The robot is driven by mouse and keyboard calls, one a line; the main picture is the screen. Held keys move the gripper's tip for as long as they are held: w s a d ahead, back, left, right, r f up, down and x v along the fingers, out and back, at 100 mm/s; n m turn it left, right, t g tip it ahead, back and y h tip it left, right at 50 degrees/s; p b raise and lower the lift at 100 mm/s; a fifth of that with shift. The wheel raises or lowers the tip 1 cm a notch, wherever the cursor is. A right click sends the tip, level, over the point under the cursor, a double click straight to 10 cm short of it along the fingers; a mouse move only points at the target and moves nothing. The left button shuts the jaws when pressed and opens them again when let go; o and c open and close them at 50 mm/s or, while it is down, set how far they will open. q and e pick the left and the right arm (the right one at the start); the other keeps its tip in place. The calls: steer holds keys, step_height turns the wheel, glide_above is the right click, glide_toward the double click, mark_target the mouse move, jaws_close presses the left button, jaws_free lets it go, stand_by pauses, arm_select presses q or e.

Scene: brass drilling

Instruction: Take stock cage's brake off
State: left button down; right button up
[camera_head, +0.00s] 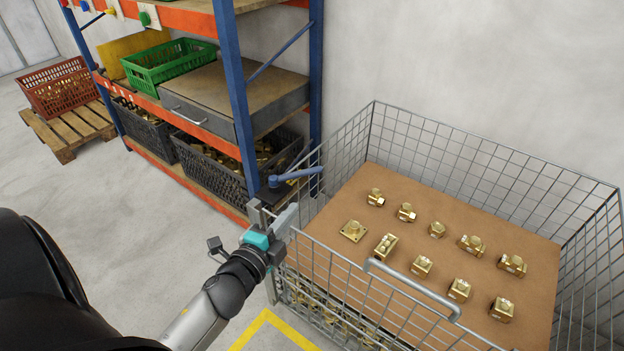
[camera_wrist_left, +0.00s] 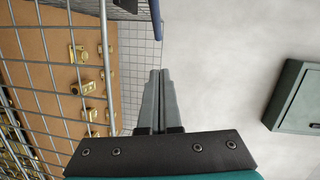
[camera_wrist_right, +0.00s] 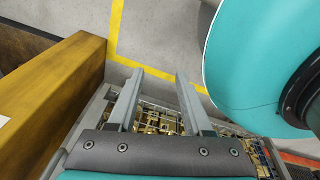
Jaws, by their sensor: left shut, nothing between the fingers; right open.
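The stock cage (camera_head: 450,140) is a wire mesh cage with brass fittings on a brown board inside. A blue lever (camera_head: 296,175), which looks like its brake handle, sits on a dark mount at the cage's left corner. My left gripper (camera_head: 288,216) is shut and empty, just below the lever and by the corner. In the left wrist view the shut fingers (camera_wrist_left: 158,85) point past the mesh, and the lever (camera_wrist_left: 155,22) shows beyond them at the top, apart from them. My right gripper (camera_wrist_right: 157,90) is open and empty above mesh with brass parts beneath.
A blue and orange rack (camera_head: 235,90) with crates stands left of the cage. A red crate (camera_head: 58,88) sits on a pallet (camera_head: 72,132) farther left. A yellow floor line (camera_head: 262,318) runs by the cage. A wooden beam-like block (camera_wrist_right: 50,90) lies left of my right gripper.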

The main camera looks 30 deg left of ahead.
arm_select(q)
steer(key=b, duration=0.1)
glide_toward(311, 173)
steer(key=w+d, duration=0.1)
steer(key=d, duration=0.2)
steer(key=shift+w+a+f+b, duration=0.1)
steer(key=shift+w+a+b, duration=0.25)
steer(key=shift+w+a, duration=0.35)
steer(key=shift+w+a+f+b, duration=0.15)
steer(key=shift+w+a+b, duration=0.25)
steer(key=shift+w, duration=0.5)
steer(key=shift+w+a+f+b, duration=0.1)
steer(key=shift+w+a+b, duration=0.15)
steer(key=shift+w+a, duration=0.5)
arm_select(e)
steer(key=shift+w+a+f, duration=0.1)
steer(key=shift+w+a, duration=0.15)
steer(key=shift+w, duration=0.6)
steer(key=shift+w+a+r, duration=0.1)
steer(key=shift+w+a, duration=0.15)
steer(key=shift+w, duration=0.6)
steer(key=shift+w+a+f, duration=0.1)
steer(key=shift+w+a, duration=0.15)
steer(key=shift+w, duration=0.6)
arm_select(q)
steer(key=shift+w, duration=0.25)
